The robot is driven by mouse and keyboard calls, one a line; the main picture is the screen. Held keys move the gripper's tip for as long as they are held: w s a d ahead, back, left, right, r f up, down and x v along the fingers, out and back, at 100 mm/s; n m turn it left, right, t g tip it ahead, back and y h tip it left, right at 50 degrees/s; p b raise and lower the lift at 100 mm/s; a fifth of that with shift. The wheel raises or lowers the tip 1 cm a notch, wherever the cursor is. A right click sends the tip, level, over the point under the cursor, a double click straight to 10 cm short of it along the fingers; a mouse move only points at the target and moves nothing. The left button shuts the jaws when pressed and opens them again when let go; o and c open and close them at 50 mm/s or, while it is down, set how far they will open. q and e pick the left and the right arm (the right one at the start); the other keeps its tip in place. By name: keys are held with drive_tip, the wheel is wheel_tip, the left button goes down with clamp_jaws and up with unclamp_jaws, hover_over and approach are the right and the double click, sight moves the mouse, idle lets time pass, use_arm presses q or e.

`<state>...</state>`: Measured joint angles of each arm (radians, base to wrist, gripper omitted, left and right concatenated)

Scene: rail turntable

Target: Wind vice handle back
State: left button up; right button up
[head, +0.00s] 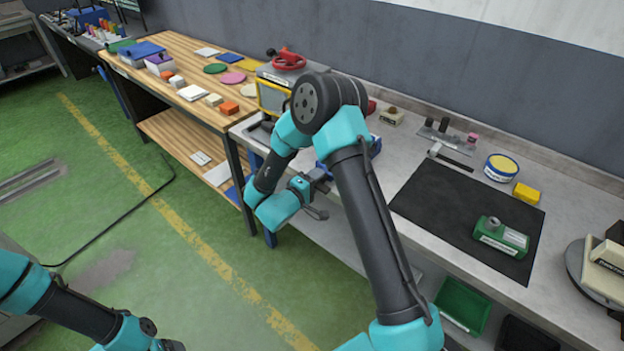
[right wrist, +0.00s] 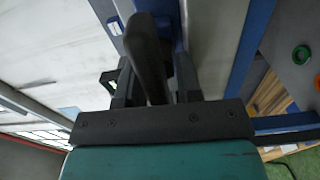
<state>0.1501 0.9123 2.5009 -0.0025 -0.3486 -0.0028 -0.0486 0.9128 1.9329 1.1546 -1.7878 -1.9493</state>
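The blue vice (head: 375,146) sits at the front left edge of the grey workbench, largely hidden behind my right arm in the head view. Its blue body (right wrist: 160,8) shows at the top of the right wrist view. A dark bar (right wrist: 146,55), which looks like the vice handle, runs between the fingers of my right gripper (right wrist: 158,88). The fingers stand apart, with gaps seen beside the bar. In the head view my right gripper (head: 320,180) is at the bench's front edge, small and partly hidden. My left gripper (head: 172,346) is cut off at the bottom edge, low left.
A red handwheel (head: 289,60) stands behind my arm. A wooden table (head: 180,50) with small parts adjoins at left. Green floor is open.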

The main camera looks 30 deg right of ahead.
drive_tip(key=shift+m, duration=0.3)
